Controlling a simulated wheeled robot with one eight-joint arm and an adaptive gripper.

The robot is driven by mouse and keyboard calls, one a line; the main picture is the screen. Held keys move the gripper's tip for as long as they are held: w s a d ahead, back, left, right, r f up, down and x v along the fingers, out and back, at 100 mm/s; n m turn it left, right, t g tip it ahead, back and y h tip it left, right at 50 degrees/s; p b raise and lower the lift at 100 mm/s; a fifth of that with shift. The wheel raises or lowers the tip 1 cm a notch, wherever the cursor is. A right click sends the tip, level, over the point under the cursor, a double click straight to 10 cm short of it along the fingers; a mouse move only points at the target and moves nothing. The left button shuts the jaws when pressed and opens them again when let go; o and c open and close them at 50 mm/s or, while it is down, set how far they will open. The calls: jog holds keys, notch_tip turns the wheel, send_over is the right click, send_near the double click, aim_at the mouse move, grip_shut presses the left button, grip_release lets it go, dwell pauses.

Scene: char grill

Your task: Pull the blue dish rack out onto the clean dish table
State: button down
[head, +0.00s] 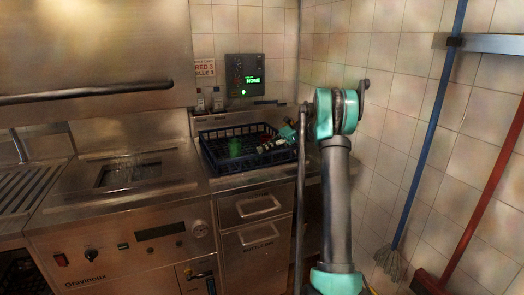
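The blue dish rack (221,168) is a dark blue open crate. It sits on the steel counter (235,181) right of the dishwasher, which appears to be the clean dish table. My arm rises at the right and bends toward the rack. My gripper (268,145) appears over or inside the rack's right half, close to its far right side. It is small and dark there, so I cannot tell whether its fingers touch the rack or are open. Part of the rack's right end is hidden by my arm.
The dishwasher (122,210) stands left, with its large steel hood (95,60) raised above it. Bottles (217,99) and a lit wall panel (244,82) are behind the rack. Blue-handled (429,130) and red-handled (484,190) cleaning tools lean at the right wall.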

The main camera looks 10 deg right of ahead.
notch_tip(320, 180, up, 9)
jog(key=s+a+f+n+t+h, duration=0.25)
jog(key=s+f, duration=0.35)
jog(key=s, duration=0.3)
jog(key=s+a+f+n+t+h, duration=0.1)
jog(key=s+f+n+h, duration=0.25)
jog(key=s+f, duration=0.4)
jog(key=s+d+f+n+t+h, duration=0.1)
jog(key=s+d+f+n+h, duration=0.1)
jog(key=s, duration=0.5)
jog(key=s+d+f+n+t+h, duration=0.1)
jog(key=s+d+f+n+h, duration=0.2)
jog(key=s+f, duration=0.3)
jog(key=s+d+f+n+t+h, duration=0.2)
jog(key=s+f+n, duration=0.2)
jog(key=s, duration=0.6)
jog(key=shift+s+d+f+h, duration=0.25)
jog(key=shift+d+f+h, duration=0.1)
jog(key=shift+f, duration=0.25)
